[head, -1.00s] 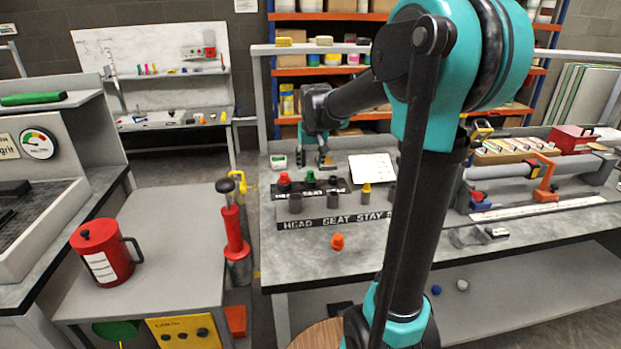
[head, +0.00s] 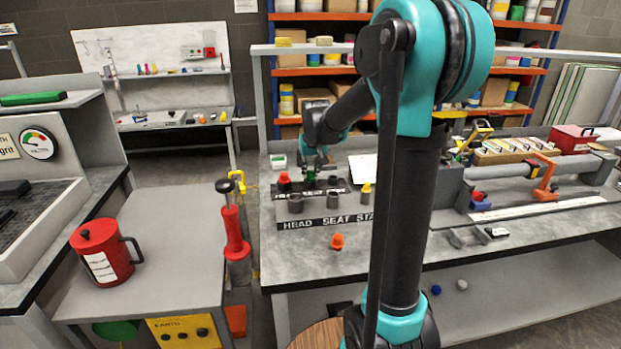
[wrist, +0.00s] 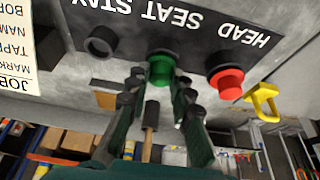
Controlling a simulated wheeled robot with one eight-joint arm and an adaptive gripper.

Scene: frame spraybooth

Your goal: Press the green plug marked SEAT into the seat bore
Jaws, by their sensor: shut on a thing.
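The green plug (head: 310,179) stands in the middle place of a dark rack at the back of the bench. It also shows in the wrist view (wrist: 160,68), at the word SEAT, which appears upside down there. My gripper (wrist: 159,84) is shut on it, one finger on each side; in the head view my gripper (head: 314,168) is at the rack. In front of the rack is the pale block with HEAD, SEAT and STAY on its face. Its seat bore (head: 333,201) is a grey collar above SEAT. My arm hides the block's right end.
A red plug (head: 284,180) stands left of the green one. A yellow plug (head: 366,188) is at the block's right collar. The head collar (head: 296,204) is at the left. An orange piece (head: 337,241) lies on the bench in front, with clear surface around it.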

